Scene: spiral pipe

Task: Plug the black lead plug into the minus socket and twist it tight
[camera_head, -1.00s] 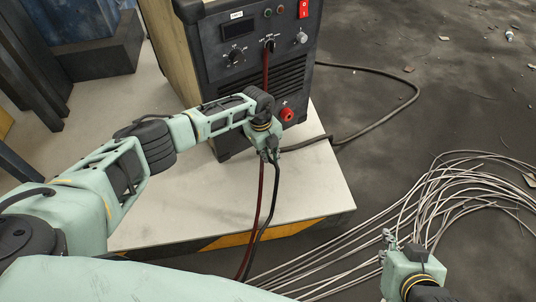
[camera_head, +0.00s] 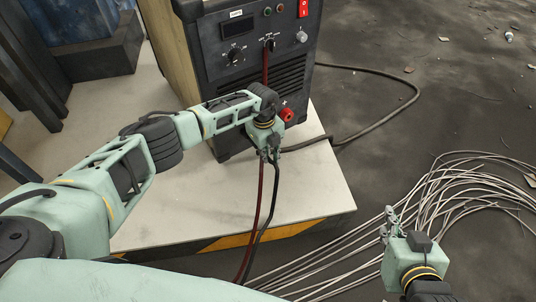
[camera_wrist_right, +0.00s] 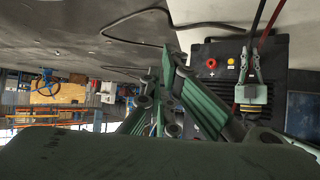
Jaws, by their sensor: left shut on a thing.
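The welding machine (camera_head: 210,60) stands on a pale platform. Its red plus socket (camera_head: 286,115) shows at the lower front and also in the right wrist view (camera_wrist_right: 212,63). My left gripper (camera_head: 268,156) is just left of and below it, at the machine's lower front. It is shut on the black lead plug, whose body is mostly hidden by the fingers; the black lead (camera_head: 272,200) hangs from there. The gripper hides the minus socket in the head view. My right gripper (camera_head: 387,224) is empty, with its fingers apart, above the floor at the lower right.
A red cable (camera_head: 261,200) hangs beside the black lead. A bundle of pale wires (camera_head: 440,190) lies on the floor around my right gripper. A thick dark cable (camera_head: 405,103) loops right of the machine. The platform (camera_head: 310,195) has a striped front edge.

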